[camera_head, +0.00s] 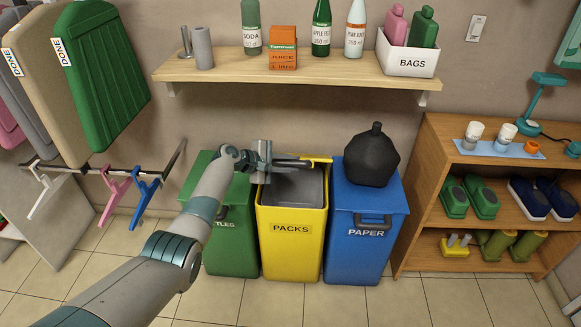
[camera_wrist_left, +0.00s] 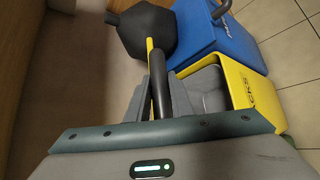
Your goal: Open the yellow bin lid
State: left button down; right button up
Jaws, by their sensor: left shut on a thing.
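The yellow bin (camera_head: 291,240), labelled PACKS, stands between a green bin and a blue bin. Its lid (camera_head: 318,159) is raised at the back, seen nearly edge-on, and the grey inside of the bin shows. My left gripper (camera_head: 272,161) is at the raised lid, shut on its dark handle (camera_head: 293,163). In the left wrist view the handle (camera_wrist_left: 162,95) lies between the grey fingers, with the thin yellow lid edge (camera_wrist_left: 150,48) beyond it. The yellow bin (camera_wrist_left: 248,85) also shows there with its opening uncovered. My right gripper is not in view.
The blue PAPER bin (camera_head: 366,250) has a black bag (camera_head: 371,158) on its lid. The green bin (camera_head: 232,240) is partly hidden by my left arm. A wooden shelf (camera_head: 300,68) with bottles hangs above.

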pick_arm(q)
jog(key=shift+r, duration=0.1)
jog(key=c, duration=1.6)
grip_release()
jog(key=shift+o, duration=0.2)
jog(key=shift+a, duration=0.1)
jog(key=p+v, duration=0.1)
jog(key=v, duration=1.6)
jog(key=shift+s, duration=0.15)
jog(key=shift+c, duration=0.6)
